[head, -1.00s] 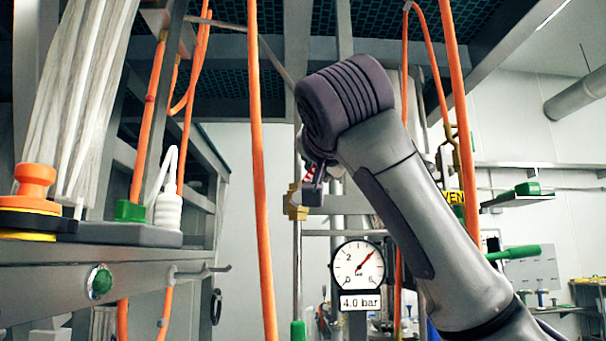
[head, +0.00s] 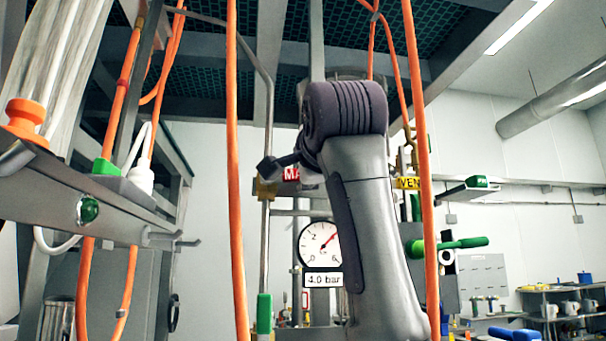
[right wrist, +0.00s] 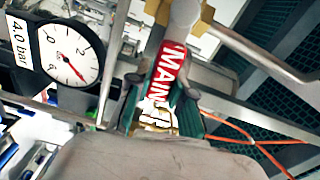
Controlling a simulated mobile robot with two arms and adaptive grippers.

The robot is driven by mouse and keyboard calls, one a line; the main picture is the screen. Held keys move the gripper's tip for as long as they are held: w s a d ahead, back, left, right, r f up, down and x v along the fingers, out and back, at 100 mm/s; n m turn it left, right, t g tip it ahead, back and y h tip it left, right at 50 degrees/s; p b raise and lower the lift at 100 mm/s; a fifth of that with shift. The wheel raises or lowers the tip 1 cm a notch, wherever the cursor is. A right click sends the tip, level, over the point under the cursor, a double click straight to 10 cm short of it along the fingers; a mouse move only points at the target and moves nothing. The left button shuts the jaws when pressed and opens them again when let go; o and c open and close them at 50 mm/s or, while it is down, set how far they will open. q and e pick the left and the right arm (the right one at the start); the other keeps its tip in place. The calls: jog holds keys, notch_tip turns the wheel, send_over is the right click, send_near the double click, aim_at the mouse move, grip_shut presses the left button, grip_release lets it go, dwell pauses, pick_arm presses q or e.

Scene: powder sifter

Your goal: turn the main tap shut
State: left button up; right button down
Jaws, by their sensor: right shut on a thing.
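The main tap's handle (head: 292,174), with a red label lettered in white, stands out level to the right of a vertical pipe. In the right wrist view the red handle (right wrist: 168,75) reads MAIN and lies between both fingers of my right gripper (right wrist: 160,92), which is shut on it. A brass fitting (right wrist: 207,18) shows beyond the handle. In the head view my right gripper (head: 284,168) is partly hidden by my own wrist. The round gauge (head: 319,243) beside it is labelled 4.0 bar. My left gripper is not in view.
Orange hoses hang left (head: 238,200) and right (head: 423,170) of my right arm. A yellow VENT label (head: 408,183) and a green handle (head: 460,243) are to the right. A metal frame (head: 85,190) stands at the left.

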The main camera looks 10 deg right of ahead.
jog(key=shift+f+m, duration=0.4)
jog(key=shift+m, duration=0.1)
jog(key=shift+f, duration=0.1)
jog(key=c, duration=1)
grip_release()
jog(key=s, duration=1.2)
